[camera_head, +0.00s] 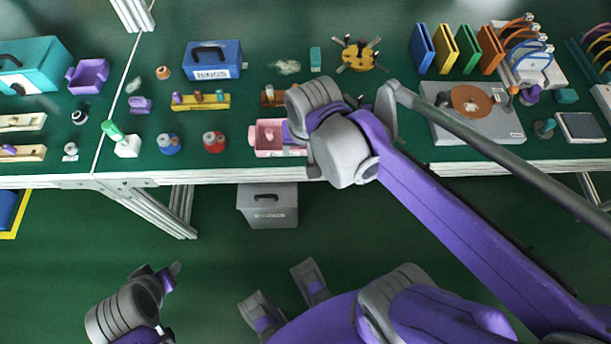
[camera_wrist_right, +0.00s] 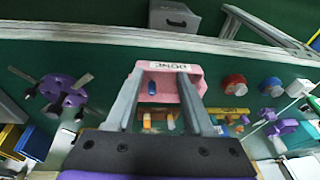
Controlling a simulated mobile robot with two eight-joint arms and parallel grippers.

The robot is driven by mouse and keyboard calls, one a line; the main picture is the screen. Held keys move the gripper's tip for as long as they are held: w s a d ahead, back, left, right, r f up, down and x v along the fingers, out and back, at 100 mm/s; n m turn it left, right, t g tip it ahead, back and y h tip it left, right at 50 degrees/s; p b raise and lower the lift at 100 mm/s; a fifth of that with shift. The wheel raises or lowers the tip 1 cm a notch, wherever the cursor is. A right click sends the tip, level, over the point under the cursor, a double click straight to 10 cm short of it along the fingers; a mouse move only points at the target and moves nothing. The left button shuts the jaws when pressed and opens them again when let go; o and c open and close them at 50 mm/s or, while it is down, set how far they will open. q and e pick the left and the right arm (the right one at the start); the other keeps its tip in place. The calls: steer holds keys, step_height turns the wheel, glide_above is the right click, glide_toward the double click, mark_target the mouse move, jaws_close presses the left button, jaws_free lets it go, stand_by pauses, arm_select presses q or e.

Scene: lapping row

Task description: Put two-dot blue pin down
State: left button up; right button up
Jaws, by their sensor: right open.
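A pink tray marked DONE (camera_wrist_right: 196,76) stands at the bench's front edge; its left part also shows in the head view (camera_head: 264,143). A small blue pin (camera_wrist_right: 152,87) is inside the tray in the right wrist view; its dots are too small to tell. My right gripper (camera_wrist_right: 158,76) is open, its two grey fingers apart over the tray with the blue pin between them, not visibly gripped. In the head view my right wrist hides much of the tray and the fingers. My left arm (camera_head: 130,308) is low at the bottom left, below the bench; its jaw state is unclear.
A yellow rack with pins (camera_head: 203,102) and red (camera_head: 214,142) and blue (camera_head: 169,144) round pots stand left of the tray. A blue box (camera_head: 213,60) is behind. A grey machine plate (camera_head: 470,125) lies right. A grey bin (camera_head: 268,207) is under the bench.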

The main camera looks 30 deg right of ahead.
steer(key=s+a+f+n+t, duration=0.2)
steer(key=s+f+n, duration=0.3)
steer(key=s, duration=0.1)
steer(key=shift+s+a+f+n, duration=0.15)
steer(key=shift+s+a+n, duration=0.1)
steer(key=shift+s+n, duration=0.15)
step_height(320, 180, up, 7)
steer(key=w+p, duration=0.1)
steer(key=p, duration=0.5)
steer(key=shift+w, duration=0.15)
